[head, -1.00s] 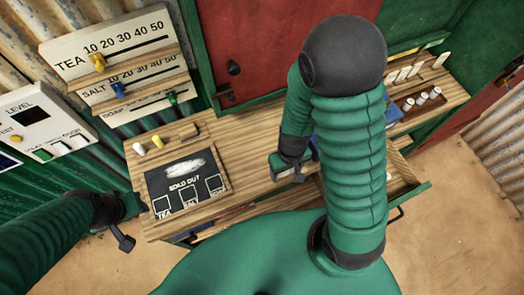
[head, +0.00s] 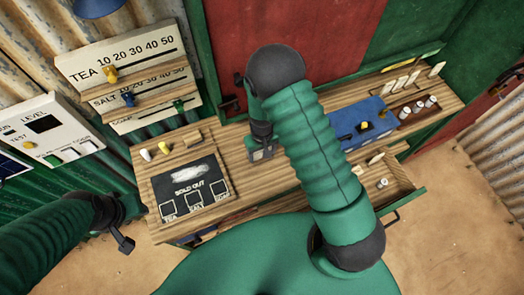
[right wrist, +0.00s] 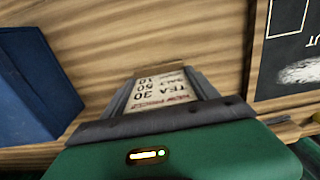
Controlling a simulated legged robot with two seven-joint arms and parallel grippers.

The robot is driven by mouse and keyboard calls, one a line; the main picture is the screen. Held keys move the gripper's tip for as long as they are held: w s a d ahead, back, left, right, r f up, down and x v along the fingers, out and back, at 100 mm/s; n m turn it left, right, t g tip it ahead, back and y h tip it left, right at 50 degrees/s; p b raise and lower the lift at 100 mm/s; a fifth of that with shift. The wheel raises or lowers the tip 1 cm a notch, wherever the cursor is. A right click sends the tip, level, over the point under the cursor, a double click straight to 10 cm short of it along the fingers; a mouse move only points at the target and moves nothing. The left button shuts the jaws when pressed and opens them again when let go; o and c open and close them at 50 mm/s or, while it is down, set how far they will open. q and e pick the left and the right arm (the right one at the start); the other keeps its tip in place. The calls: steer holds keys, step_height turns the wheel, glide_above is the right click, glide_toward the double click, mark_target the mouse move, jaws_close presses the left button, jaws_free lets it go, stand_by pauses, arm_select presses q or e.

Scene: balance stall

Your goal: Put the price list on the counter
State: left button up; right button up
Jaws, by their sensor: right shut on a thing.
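The price list (right wrist: 165,90) is a small pale card with lines reading TEA 30, SALT 50 and a line ending in 10. In the right wrist view it sits between the fingers of my right gripper (head: 262,153), which is shut on it. The gripper is over the wooden counter (head: 232,165), right of the chalkboard. I cannot tell whether the card touches the wood. My left gripper (head: 123,238) hangs off the counter's left end, with no object seen in it; its jaw opening is unclear.
White and yellow pieces (head: 155,150) sit behind the chalkboard. An open drawer (head: 400,190) sticks out at the front right.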

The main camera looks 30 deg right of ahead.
steer(key=shift+f, duration=0.15)
steer(key=o, duration=1.2)
steer(key=shift+d, duration=0.1)
steer(key=shift+o, duration=1)
steer(key=shift+d, duration=0.25)
